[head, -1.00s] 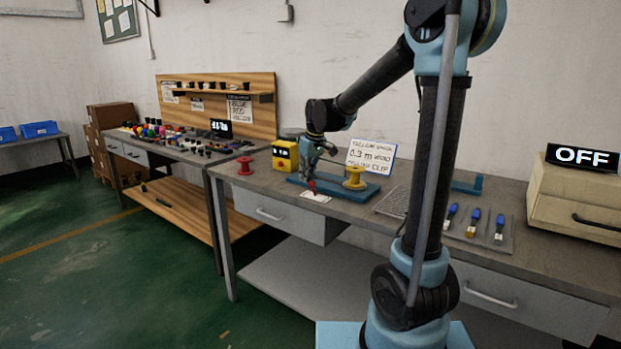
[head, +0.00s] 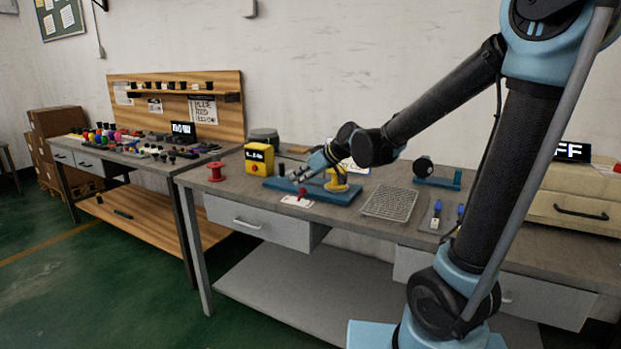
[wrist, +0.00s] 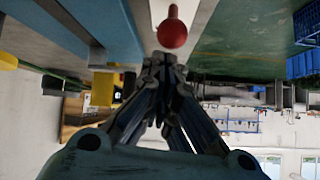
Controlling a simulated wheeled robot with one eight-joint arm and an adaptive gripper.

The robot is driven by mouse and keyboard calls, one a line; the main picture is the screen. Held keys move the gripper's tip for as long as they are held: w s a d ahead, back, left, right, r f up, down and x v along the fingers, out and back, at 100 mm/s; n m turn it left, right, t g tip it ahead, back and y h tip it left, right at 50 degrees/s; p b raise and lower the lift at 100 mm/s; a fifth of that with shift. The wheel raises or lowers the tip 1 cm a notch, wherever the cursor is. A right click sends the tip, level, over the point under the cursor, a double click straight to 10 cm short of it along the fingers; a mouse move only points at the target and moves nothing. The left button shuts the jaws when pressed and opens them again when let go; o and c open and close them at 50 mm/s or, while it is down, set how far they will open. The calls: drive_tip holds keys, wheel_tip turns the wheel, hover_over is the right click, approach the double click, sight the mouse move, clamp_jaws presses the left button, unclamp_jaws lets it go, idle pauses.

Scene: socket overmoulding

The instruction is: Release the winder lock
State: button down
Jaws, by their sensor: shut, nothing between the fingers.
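The red ball-topped lever (head: 302,192) stands on a small white plate (head: 294,201) at the bench's front, before the blue winder base (head: 341,200). A yellow spool (head: 338,184) sits on that base, partly behind my arm. In the wrist view the shut fingertips (wrist: 165,61) lie just below the red knob (wrist: 173,34). I cannot tell whether they touch it. The lever's foot is unclear there.
A yellow box with a display (head: 259,159) and a red spool (head: 215,171) stand left of the winder. A wire tray (head: 389,203) lies to the right, with blue-handled tools (head: 437,212) beyond it. A sign behind the winder is mostly hidden by my arm.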

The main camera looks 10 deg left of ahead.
drive_tip(key=shift+r, duration=0.15)
drive_tip(key=shift+r, duration=0.6)
wheel_tip(320, 180, up, 3)
drive_tip(key=w+a, duration=0.2)
drive_tip(key=a, duration=0.1)
drive_tip(key=d+f+v, duration=0.1)
drive_tip(key=v, duration=0.9)
drive_tip(key=shift+s+f, duration=0.2)
drive_tip(key=shift+f, duration=0.1)
